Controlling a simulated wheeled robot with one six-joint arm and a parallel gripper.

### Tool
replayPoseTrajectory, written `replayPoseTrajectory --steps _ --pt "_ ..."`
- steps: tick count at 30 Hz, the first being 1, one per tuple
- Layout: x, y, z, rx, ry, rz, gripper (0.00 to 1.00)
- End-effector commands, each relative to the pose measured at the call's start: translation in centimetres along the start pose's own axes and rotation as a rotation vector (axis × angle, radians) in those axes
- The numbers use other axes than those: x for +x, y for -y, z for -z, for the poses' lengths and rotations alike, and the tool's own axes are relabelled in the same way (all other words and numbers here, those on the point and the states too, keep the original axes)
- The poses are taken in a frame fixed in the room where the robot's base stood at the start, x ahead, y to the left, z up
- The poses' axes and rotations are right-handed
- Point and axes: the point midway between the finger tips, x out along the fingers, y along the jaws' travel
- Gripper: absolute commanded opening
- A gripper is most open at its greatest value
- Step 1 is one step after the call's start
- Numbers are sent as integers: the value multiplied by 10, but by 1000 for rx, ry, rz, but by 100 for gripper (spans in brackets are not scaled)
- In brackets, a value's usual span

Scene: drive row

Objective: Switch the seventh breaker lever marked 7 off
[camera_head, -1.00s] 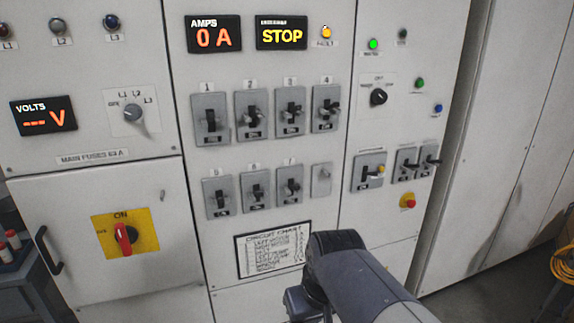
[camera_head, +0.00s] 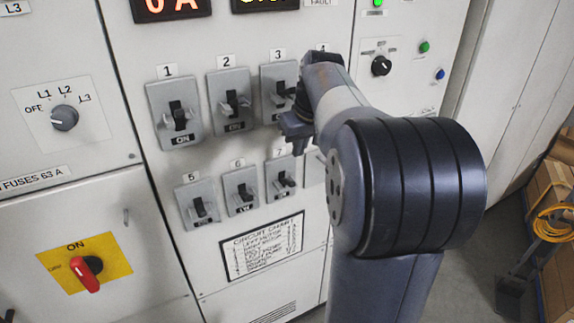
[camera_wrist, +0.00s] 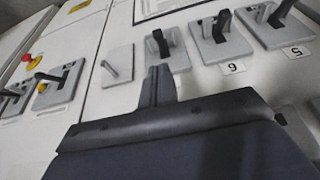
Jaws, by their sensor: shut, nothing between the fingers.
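The breaker marked 7 (camera_head: 281,181) is a grey plate with a black lever, in the lower row right of breaker 6 (camera_head: 240,191). Its on or off word is too small to read. My gripper (camera_head: 298,144) is in front of the panel, just above breaker 7 in the head view. In the wrist view, which is turned over, the closed fingers (camera_wrist: 159,76) point at the lower edge of breaker 7 (camera_wrist: 176,60), close to its black lever (camera_wrist: 161,42). I cannot tell whether they touch. The fingers hide its label there.
Breaker 5 (camera_head: 194,209) stands left of 6. Breakers 1 (camera_head: 163,101), 2 (camera_head: 229,84) and 3 (camera_head: 270,77) are in the row above; my arm mostly hides 4. A circuit chart (camera_head: 262,247) is below. A red rotary switch (camera_head: 86,272) is at lower left.

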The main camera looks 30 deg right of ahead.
Motion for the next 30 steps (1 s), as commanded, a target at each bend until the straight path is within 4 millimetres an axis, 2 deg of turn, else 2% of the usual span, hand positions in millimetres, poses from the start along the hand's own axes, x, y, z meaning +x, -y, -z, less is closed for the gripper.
replayPoseTrajectory --steps 8,11,24,30 --pt "1 0 0 1 1 0 0" --pt "7 0 -1 1 3 1 0" --pt "80 1 -1 1 4 2 0" --pt "98 1 -1 1 2 1 0"
